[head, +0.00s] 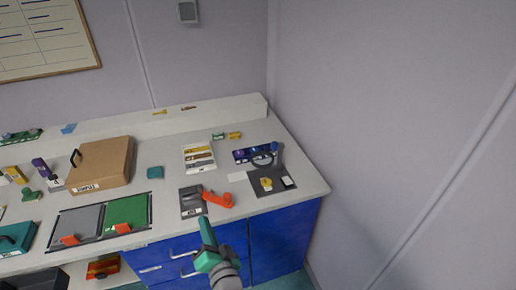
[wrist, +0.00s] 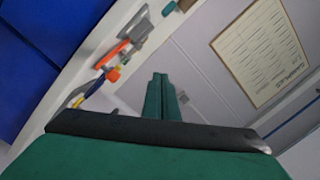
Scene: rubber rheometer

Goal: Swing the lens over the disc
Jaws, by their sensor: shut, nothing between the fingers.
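At the right end of the counter is a dark grey plate (head: 279,165). A dark ring that looks like the lens (head: 264,160) sits over the plate's back part. A small yellow piece (head: 266,184) lies on the plate's front part; it is too small to tell whether it is the disc. My gripper (head: 205,226) is in front of the counter's front edge, left of the plate and apart from it. Its green fingers (wrist: 160,97) are together and empty in the wrist view, pointing toward the wall. The lens cannot be made out clearly there.
An orange handle (head: 217,199) on a grey base stands on the counter near my gripper, left of the plate. A purple-and-blue strip (head: 255,152) lies behind the ring. A brown box (head: 101,164) stands further left. Blue drawers (head: 275,245) are below the counter; a wall closes the right.

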